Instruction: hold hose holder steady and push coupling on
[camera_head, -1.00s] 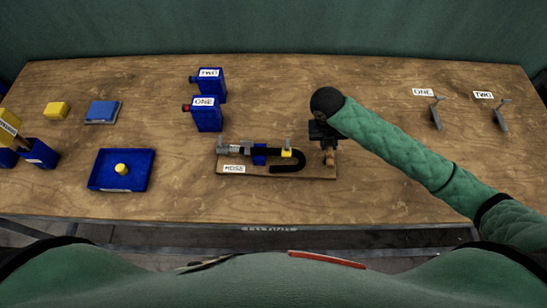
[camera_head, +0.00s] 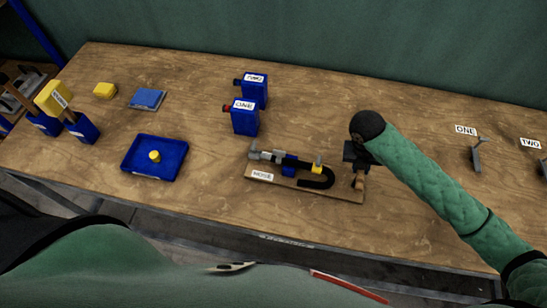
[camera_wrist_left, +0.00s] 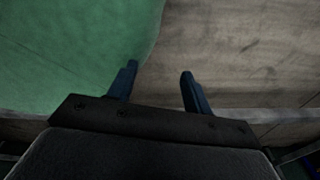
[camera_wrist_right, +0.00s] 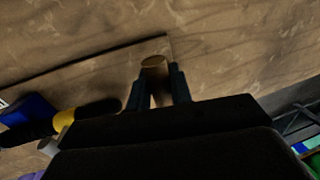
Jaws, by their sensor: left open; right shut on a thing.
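The hose holder (camera_head: 338,194) is a flat wooden board with a label, on the table at centre. On it lie a curved black hose (camera_head: 326,181), a blue clamp block, a yellow fitting (camera_head: 317,168) and a grey piece (camera_head: 266,155) at the left end, which may be the coupling. My right gripper (camera_head: 359,169) is shut on a wooden peg (camera_head: 359,182) at the board's right end. The right wrist view shows the peg (camera_wrist_right: 155,64) between the fingers (camera_wrist_right: 155,82). My left gripper (camera_wrist_left: 158,70) is open and empty in the left wrist view, and outside the head view.
Two blue boxes, ONE (camera_head: 245,120) and TWO (camera_head: 255,90), stand behind the holder. A blue tray (camera_head: 137,170) with a yellow knob lies to the left. Blue holders with yellow-topped tools (camera_head: 54,97) stand further left. Grey brackets (camera_head: 476,157) are at right. The front-centre table is clear.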

